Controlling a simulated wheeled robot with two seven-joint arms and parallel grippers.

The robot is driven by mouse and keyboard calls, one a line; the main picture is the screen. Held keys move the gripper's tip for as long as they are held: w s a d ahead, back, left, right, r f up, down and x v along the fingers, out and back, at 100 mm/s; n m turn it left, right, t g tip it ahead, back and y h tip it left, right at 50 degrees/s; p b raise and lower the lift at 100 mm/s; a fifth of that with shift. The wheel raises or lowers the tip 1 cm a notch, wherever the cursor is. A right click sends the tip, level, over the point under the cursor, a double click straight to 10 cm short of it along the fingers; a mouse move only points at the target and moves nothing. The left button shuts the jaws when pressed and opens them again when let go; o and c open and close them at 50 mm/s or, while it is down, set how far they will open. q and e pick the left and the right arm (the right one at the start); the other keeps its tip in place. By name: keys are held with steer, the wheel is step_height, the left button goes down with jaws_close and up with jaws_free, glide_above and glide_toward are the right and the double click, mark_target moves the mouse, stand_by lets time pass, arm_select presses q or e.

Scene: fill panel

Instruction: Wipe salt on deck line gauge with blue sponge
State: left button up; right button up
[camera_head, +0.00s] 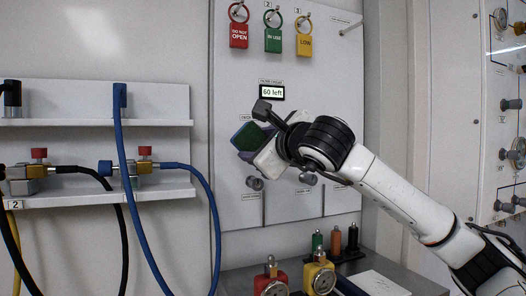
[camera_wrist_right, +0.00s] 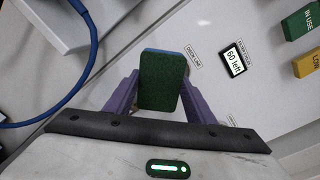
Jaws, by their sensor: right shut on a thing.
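The sponge, with a dark green face and a blue edge, is held between the purple fingers of my right gripper (camera_wrist_right: 162,96). In the wrist view the sponge (camera_wrist_right: 162,80) stands up between the fingers. In the head view the sponge (camera_head: 246,136) and my right gripper (camera_head: 250,155) are in front of the white panel. A small label is beside the sponge in the wrist view. The deck line gauge is mostly or wholly hidden behind the sponge and gripper, and I cannot tell whether the sponge touches it. No salt can be made out. My left gripper is not in view.
A small display (camera_head: 272,92) reads "60 left". Red (camera_head: 239,36), green (camera_head: 273,40) and yellow (camera_head: 304,45) tags hang above it. Blue hoses (camera_head: 130,200) and valves on shelves are at left. Red (camera_head: 270,281) and yellow (camera_head: 318,277) gauge units stand below on the counter.

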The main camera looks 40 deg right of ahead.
steer(key=shift+s+d+r, duration=0.15)
steer(key=shift+d+r, duration=0.3)
steer(key=shift+r, duration=0.1)
steer(key=shift+d+r+h, duration=0.15)
steer(key=shift+r+h, duration=0.05)
steer(key=shift+h, duration=0.2)
steer(key=shift+w+d+r+p, duration=0.1)
steer(key=shift+w+p, duration=0.25)
steer(key=p+x, duration=0.2)
steer(key=x, duration=0.1)
steer(key=shift+w, duration=0.25)
steer(key=shift+w+d, duration=0.1)
steer(key=shift+w, duration=0.2)
steer(key=shift+w+d+p, duration=0.15)
steer(key=shift+w+p, duration=0.35)
steer(key=shift+w, duration=0.05)
steer(key=shift+w, duration=0.3)
steer(key=shift+w+d, duration=0.2)
steer(key=shift+w, duration=0.45)
